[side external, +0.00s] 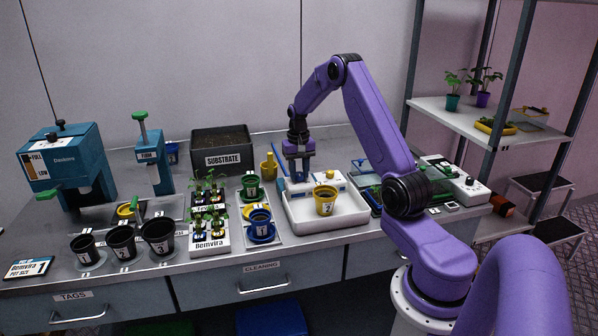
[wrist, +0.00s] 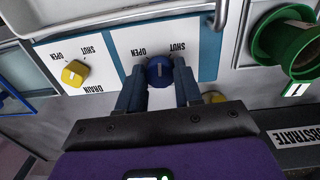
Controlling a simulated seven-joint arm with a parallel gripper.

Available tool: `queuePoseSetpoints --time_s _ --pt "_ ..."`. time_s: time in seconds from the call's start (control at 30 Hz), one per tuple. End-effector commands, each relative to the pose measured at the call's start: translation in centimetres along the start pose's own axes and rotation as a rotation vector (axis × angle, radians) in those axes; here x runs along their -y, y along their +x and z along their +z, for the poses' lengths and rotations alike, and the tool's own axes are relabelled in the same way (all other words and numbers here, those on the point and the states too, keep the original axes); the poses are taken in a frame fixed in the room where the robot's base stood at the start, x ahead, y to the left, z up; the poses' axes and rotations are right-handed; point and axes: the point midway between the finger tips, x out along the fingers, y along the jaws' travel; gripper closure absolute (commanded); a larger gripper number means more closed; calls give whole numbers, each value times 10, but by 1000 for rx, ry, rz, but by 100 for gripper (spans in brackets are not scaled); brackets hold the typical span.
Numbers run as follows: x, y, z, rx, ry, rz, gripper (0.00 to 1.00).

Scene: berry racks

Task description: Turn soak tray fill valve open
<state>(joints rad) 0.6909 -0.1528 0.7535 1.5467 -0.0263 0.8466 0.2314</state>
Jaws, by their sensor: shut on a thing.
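The soak tray (side external: 340,222) is a white basin with a yellow pot (side external: 325,200) standing in it. A white valve panel (wrist: 140,38) sits at its back edge. My gripper (side external: 298,179) reaches down to this panel. In the wrist view its dark blue fingers are shut on a round blue knob (wrist: 159,72), one on each side. The knob carries a pale mark, and upside-down OPEN and SHUT labels stand above it. A yellow knob (wrist: 75,73) labelled DRAIN is to the left and untouched. The FILL label is not visible.
A green pot (wrist: 287,42) stands right of the panel, and the SUBSTRATE bin (side external: 223,150) is behind left. Seedling racks (side external: 210,238) and potted plants line the bench left of the tray. A white controller box (side external: 455,182) is at the right.

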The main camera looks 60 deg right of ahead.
Motion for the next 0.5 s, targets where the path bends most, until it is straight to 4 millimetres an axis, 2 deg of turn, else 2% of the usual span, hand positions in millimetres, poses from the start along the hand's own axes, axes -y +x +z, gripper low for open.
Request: queuePoseSetpoints --time_s 0.5 --pt "-1 -1 0 -12 -490 0 96"
